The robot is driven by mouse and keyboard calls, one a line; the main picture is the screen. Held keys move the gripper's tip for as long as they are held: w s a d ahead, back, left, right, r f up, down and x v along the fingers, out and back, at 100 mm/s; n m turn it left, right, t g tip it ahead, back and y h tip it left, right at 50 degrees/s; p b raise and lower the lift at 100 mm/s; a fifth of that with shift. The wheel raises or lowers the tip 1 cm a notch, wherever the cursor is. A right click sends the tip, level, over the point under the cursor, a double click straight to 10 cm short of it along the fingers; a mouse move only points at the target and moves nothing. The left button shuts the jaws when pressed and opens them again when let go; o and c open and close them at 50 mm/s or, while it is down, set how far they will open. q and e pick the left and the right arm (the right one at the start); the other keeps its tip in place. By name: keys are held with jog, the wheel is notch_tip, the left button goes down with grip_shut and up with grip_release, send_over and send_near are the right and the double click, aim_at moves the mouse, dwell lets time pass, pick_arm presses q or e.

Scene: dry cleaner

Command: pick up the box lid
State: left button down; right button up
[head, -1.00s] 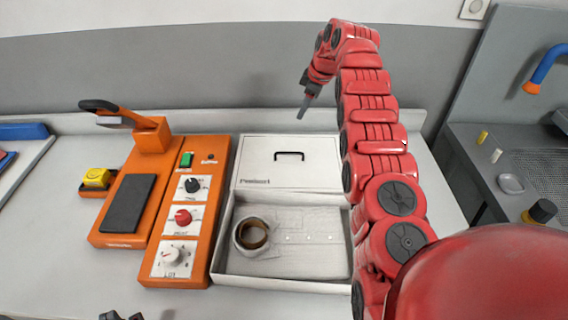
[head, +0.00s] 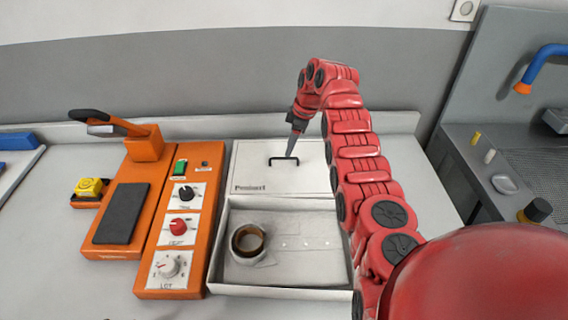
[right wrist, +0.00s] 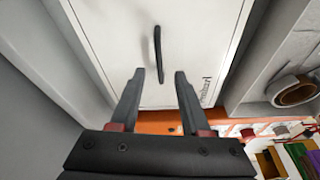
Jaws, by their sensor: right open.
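The white box lid (head: 310,178) lies behind the open box, with a black handle (head: 283,161) on it. My right gripper (head: 290,152) is over the lid, close to the handle in the head view. In the right wrist view, the lid (right wrist: 190,50) fills the upper middle and its handle (right wrist: 158,54) stands just ahead of the open fingertips (right wrist: 159,76). The lid's right part is hidden behind my right arm in the head view.
The open white box (head: 212,262) holds a roll of brown tape (head: 248,241). An orange control panel (head: 190,153) and an orange press (head: 155,190) stand to its left. A grey sink unit (head: 478,185) is at the right. Pale counter shows beyond my arm.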

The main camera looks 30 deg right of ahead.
aim_at(284, 158)
jog(key=p+x, duration=0.2)
jog(key=x, duration=0.2)
jog(key=shift+a+f, duration=0.1)
jog(key=shift+a, duration=0.1)
jog(key=shift+w+a+f, duration=0.1)
jog(key=shift+w+f, duration=0.1)
jog(key=shift+f, duration=0.45)
grip_shut()
